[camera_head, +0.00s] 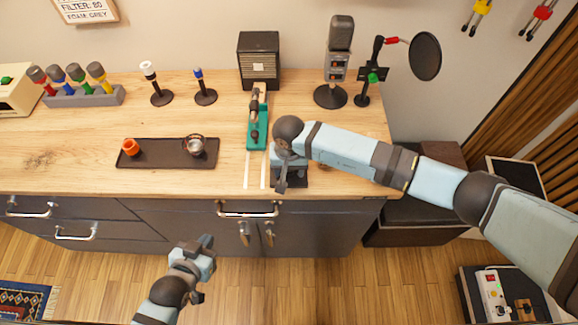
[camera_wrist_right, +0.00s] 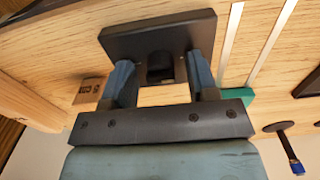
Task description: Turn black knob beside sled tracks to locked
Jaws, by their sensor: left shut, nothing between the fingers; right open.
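Two pale sled tracks (camera_head: 247,170) run down the wooden counter from a green sled (camera_head: 257,135); they also show in the right wrist view (camera_wrist_right: 231,38). Right of them is a dark plate (camera_head: 296,181), seen up close in the right wrist view (camera_wrist_right: 128,38). The black knob (camera_wrist_right: 160,67) stands on this plate; in the head view my right gripper (camera_head: 284,170) covers it. That gripper is open, with one finger on each side of the knob; contact cannot be told. My left gripper (camera_head: 208,245) is shut and empty, low in front of the drawers.
A dark tray (camera_head: 165,163) with an orange cup (camera_head: 131,147) and a small pot (camera_head: 195,145) lies left of the tracks. A black speaker-like box (camera_head: 259,58), a microphone (camera_head: 338,60) and a pop filter (camera_head: 425,56) stand at the back. Drawer handles (camera_head: 247,209) stick out in front.

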